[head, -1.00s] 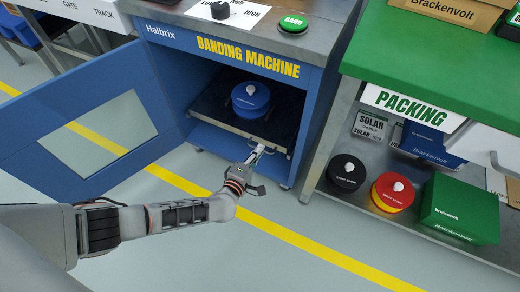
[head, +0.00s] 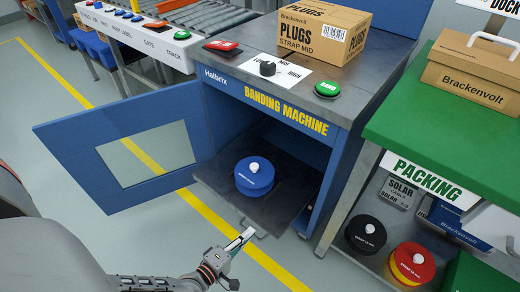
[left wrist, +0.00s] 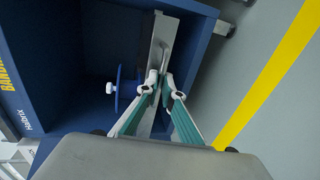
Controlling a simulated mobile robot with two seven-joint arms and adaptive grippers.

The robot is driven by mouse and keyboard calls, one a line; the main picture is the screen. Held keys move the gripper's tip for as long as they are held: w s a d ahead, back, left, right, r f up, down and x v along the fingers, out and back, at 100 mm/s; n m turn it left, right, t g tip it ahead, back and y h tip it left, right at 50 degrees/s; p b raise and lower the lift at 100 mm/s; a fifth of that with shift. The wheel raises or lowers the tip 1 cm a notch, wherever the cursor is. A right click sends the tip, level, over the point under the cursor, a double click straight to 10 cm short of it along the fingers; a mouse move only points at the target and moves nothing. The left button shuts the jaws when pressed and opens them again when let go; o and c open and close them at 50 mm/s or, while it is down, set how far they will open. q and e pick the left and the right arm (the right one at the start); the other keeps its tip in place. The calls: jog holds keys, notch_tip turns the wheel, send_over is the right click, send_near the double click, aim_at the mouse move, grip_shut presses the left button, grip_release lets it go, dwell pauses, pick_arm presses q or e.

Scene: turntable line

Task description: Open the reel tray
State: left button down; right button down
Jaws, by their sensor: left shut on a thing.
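The reel tray (head: 284,200) is a dark flat plate that sticks out of the front of the blue banding machine (head: 262,108). A blue reel (head: 254,176) with a white knob sits on it. My left gripper (head: 243,238) is at the tray's front edge, shut on the tray handle (head: 262,235). In the left wrist view my left gripper (left wrist: 160,84) has its fingertips close together at the handle; the tray's edge (left wrist: 158,38) shows beyond. The fingers hide part of the handle. My right gripper is not in view.
The machine's blue door (head: 75,160) stands open to the left. A green packing bench (head: 420,120) is at the right, with a black reel (head: 366,232) and a red and yellow reel (head: 412,263) on its lower shelf. Floor in front of the tray is free.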

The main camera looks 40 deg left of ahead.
pick_arm(q)
jog(key=f+v, duration=0.1)
jog(key=v, duration=0.7)
jog(key=shift+s+f, duration=0.3)
jog(key=shift+s, duration=0.25)
jog(key=c, duration=2.2)
grip_release()
jog(key=shift+r, duration=0.1)
jog(key=o, duration=0.8)
jog(key=r, duration=0.6)
jog(key=shift+w+r, duration=0.3)
jog(key=shift+r, duration=0.1)
notch_tip(320, 180, up, 2)
jog(key=shift+s+r, duration=0.15)
jog(key=c, duration=0.8)
jog(key=shift+s+r, duration=0.1)
jog(key=shift+r, duration=0.3)
